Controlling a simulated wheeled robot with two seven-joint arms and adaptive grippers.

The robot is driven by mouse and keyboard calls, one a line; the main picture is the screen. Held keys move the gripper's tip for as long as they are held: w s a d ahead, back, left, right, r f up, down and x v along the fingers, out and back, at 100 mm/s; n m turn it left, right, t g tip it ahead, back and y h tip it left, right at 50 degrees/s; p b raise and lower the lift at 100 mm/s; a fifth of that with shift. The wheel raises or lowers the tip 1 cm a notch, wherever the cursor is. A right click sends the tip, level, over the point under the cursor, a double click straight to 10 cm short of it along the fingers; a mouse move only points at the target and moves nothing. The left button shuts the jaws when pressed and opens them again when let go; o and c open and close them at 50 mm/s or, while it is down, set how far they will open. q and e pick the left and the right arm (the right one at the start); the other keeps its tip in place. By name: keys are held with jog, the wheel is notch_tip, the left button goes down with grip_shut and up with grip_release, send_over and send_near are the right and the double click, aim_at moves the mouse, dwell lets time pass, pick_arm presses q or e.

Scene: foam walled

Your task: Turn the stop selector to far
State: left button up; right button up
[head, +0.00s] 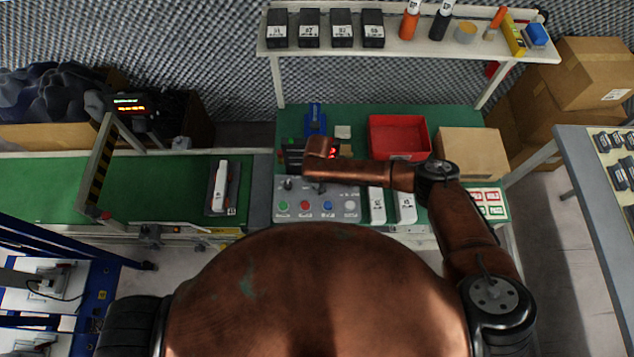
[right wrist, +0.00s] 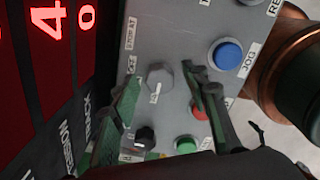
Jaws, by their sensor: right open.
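The stop selector (right wrist: 158,76) is a grey knob on the grey control panel (head: 340,196), beside a "STOP AT" label (right wrist: 130,34). A small label next to it is hard to read, and I cannot tell which way the knob points. My right gripper (right wrist: 165,105) is open, its two green-grey fingers on either side of the knob's area. I cannot tell whether they touch it. In the head view my right gripper (head: 319,186) hangs over the panel's upper middle and hides much of the selector. My left gripper is not in view.
A black knob (right wrist: 145,138) sits close to the selector. Blue (right wrist: 226,54), red (right wrist: 200,111) and green (right wrist: 186,145) buttons line the panel. A display with red digits (right wrist: 50,22) stands behind it. White-topped parts (head: 376,206) and a red bin (head: 399,136) are to the right.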

jog(key=shift+r, duration=0.2)
notch_tip(320, 180, up, 12)
jog(key=shift+s+f, duration=0.15)
jog(key=shift+f, duration=0.05)
dwell(0.6)
